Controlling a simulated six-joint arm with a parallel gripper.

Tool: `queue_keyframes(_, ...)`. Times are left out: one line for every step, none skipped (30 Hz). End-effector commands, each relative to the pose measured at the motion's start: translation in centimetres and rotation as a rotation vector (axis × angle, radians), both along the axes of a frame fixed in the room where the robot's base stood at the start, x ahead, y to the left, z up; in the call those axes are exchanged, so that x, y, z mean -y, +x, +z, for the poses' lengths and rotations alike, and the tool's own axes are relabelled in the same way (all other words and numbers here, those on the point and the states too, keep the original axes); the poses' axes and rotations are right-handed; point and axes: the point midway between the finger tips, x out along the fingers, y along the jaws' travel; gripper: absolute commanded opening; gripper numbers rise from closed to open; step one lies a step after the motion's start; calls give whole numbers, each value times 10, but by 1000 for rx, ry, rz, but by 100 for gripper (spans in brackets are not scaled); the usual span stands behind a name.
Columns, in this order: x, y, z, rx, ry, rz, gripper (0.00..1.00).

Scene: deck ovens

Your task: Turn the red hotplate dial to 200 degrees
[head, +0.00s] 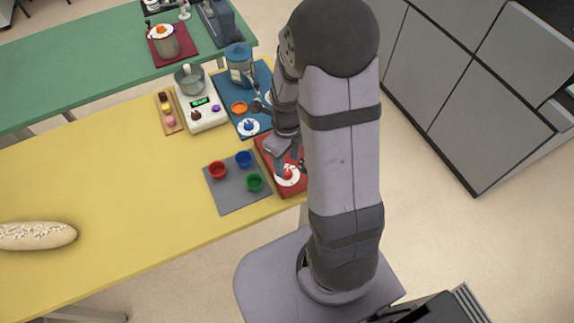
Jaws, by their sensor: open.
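The red hotplate (269,150) lies near the right end of the yellow table, partly hidden behind my arm. Its red dial (288,171) sits on a white round scale (291,181) at the hotplate's front. My gripper (283,166) points down at the dial, with its fingers at or just above it. The fingers look apart, but I cannot tell whether they touch the dial. The scale's marks and the dial's pointer are too small to read.
Left of the hotplate, a grey mat (225,195) holds red, blue and green cups. Behind stand a blue board (262,75) with a blue dial (248,126), and a white scale (204,117) with a bowl. A loaf (35,236) lies far left. The table's front middle is clear.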

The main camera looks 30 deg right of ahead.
Motion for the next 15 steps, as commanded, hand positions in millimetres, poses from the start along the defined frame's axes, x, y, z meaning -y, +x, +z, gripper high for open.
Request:
queue_keyframes(0,1,6,5,-1,0,45)
queue_keyframes(0,1,9,4,0,0,45)
queue_keyframes(0,1,13,5,-1,0,45)
queue_keyframes(0,1,16,4,-1,0,45)
queue_keyframes(0,1,19,4,0,0,45)
queue_keyframes(0,1,22,4,-1,0,45)
queue_keyframes(0,1,24,4,0,0,45)
queue_keyframes(0,1,26,2,0,0,45)
queue_keyframes(0,1,28,3,-1,0,45)
queue_keyframes(0,1,29,3,-1,0,45)
queue_keyframes(0,1,30,2,0,0,45)
queue_keyframes(0,0,31,1,0,0,45)
queue_keyframes(0,0,31,1,0,0,45)
queue_keyframes(0,0,31,1,0,0,45)
queue_keyframes(0,0,32,0,0,0,45)
